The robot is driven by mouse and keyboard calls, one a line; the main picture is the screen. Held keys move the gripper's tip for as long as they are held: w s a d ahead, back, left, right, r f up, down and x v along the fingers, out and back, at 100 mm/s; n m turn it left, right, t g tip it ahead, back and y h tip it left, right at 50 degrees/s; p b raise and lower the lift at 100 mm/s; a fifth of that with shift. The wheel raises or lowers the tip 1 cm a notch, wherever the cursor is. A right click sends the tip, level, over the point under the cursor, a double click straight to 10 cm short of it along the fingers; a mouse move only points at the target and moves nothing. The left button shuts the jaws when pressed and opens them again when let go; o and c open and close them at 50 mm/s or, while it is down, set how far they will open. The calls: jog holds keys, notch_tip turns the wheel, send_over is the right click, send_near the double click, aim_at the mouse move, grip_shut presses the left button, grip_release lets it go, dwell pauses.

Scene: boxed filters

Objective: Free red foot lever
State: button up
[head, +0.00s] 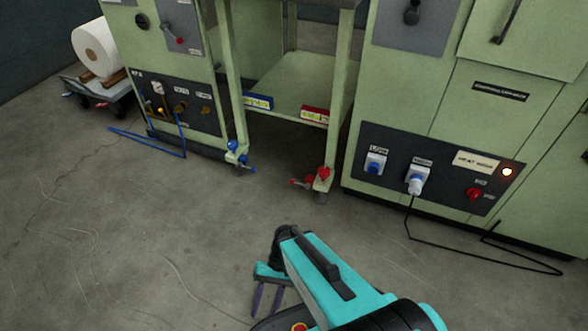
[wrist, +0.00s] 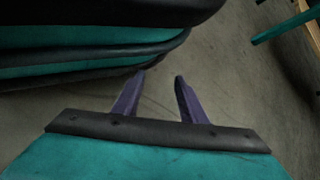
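The red foot lever (head: 301,183) sticks out to the left at the foot of the green cart's front right leg, by the castor. A red knob-like part (head: 323,173) sits above it on the same leg. My gripper (head: 266,312) is low over the floor at the bottom middle of the head view, well in front of the lever and apart from it. In the wrist view my gripper (wrist: 160,77) shows two purple fingers spread apart with nothing between them. The lever is not in the wrist view.
A blue lever (head: 247,167) is on the cart's left leg. The cart's lower shelf (head: 290,85) carries blue and red labels. Green cabinets flank it. A black cable (head: 470,262) lies on the floor at right, a blue hose (head: 150,143) at left. Floor before the cart is clear.

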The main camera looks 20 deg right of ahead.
jog(key=s+d+r+n+h+p, duration=0.1)
jog(key=d+r+h+p, duration=0.1)
jog(key=r+p, duration=1)
jog(key=s+d+r+n+h+p, duration=0.1)
jog(key=d+r+p, duration=0.4)
jog(key=r+p, duration=0.8)
jog(key=s+d+r+n+t+h+p, duration=0.1)
jog(key=d+r+h+p, duration=0.2)
jog(key=r+p, duration=1)
jog(key=d+p, duration=0.1)
jog(key=p, duration=0.7)
jog(key=shift+d+h, duration=0.25)
jog(key=shift+h, duration=0.05)
jog(key=shift+r, duration=0.1)
jog(key=shift+c, duration=0.9)
jog(key=shift+a, duration=0.1)
